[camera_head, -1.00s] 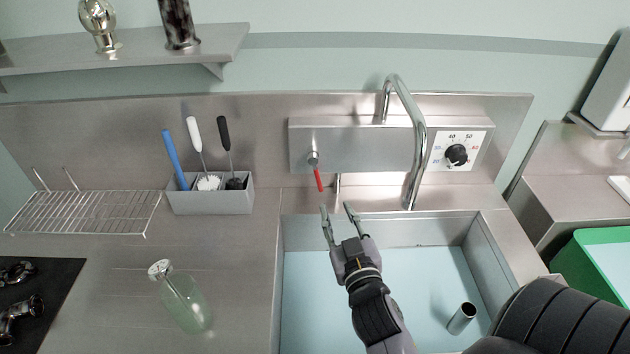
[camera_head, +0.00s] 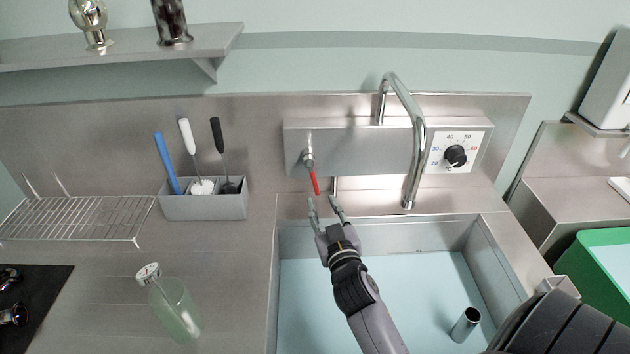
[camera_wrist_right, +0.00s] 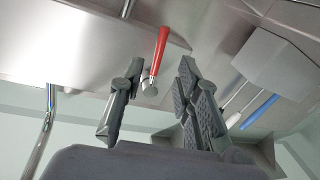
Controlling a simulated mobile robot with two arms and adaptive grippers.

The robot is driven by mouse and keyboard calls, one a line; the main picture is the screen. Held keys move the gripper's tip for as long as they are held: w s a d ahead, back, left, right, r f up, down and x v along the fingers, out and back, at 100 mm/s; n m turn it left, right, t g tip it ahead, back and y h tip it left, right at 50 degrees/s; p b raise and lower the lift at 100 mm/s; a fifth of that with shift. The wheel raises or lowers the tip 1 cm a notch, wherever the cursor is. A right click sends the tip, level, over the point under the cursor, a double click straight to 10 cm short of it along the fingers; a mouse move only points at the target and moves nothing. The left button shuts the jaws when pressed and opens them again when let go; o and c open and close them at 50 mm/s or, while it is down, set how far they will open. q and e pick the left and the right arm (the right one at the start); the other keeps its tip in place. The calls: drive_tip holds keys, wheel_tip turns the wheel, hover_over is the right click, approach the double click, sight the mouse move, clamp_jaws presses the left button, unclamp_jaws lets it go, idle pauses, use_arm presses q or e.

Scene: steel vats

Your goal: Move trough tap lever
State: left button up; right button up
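The tap lever is a red handle (camera_head: 314,182) hanging from a round steel fitting on the left part of the steel tap box (camera_head: 350,148). My right gripper (camera_head: 324,203) is open, just below the lever's tip, over the back edge of the trough (camera_head: 370,276). In the right wrist view the red lever (camera_wrist_right: 159,50) shows between the two spread fingers (camera_wrist_right: 150,92) in the picture, with nothing held; contact cannot be made out. My left gripper is not in view.
A curved steel spout (camera_head: 416,140) and a temperature dial (camera_head: 455,156) are right of the lever. A brush holder (camera_head: 205,207) stands left. A short steel tube (camera_head: 465,324) stands in the trough.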

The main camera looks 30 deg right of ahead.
sight(315, 186)
drive_tip(key=p+x, duration=0.1)
drive_tip(key=x, duration=0.7)
drive_tip(key=shift+w+d, duration=0.15)
drive_tip(key=shift+w, duration=0.25)
drive_tip(key=shift+c, duration=0.4)
clamp_jaws()
drive_tip(key=shift+f, duration=0.1)
